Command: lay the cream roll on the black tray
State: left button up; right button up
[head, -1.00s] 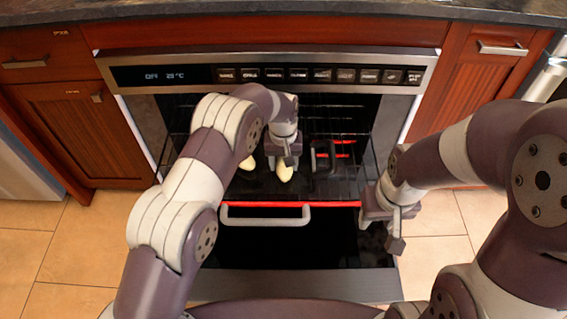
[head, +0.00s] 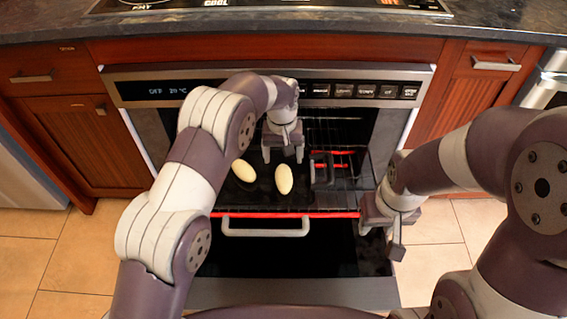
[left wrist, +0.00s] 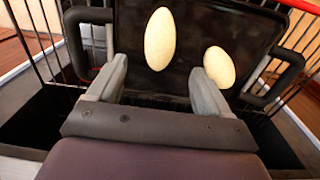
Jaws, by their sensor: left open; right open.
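Two cream rolls lie on the black tray (head: 262,198): one on the left (head: 244,170) and one nearer its middle (head: 284,179). They also show in the left wrist view, as an upright oval (left wrist: 160,38) and a second oval (left wrist: 219,67). My left gripper (head: 283,155) is open and empty, behind and apart from the rolls; its two fingers frame a bare part of the tray in the left wrist view (left wrist: 155,88). My right gripper (head: 392,232) is open and empty at the right side of the drawer, away from the rolls.
A dark tray handle (head: 322,170) stands up on the right. The pale drawer handle (head: 265,230) is in front. Tiled floor lies on both sides.

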pick_arm(q)
jog(key=s+a+r+p, duration=0.2)
jog(key=s+a+r, duration=0.7)
jog(key=a+r, duration=0.15)
jog(key=s+a, duration=0.3)
jog(key=s, duration=0.5)
jog(key=s+a+t, duration=0.1)
jog(key=s+a, duration=0.3)
jog(key=s, duration=0.4)
jog(key=shift+a+r, duration=0.15)
jog(key=shift+a, duration=0.1)
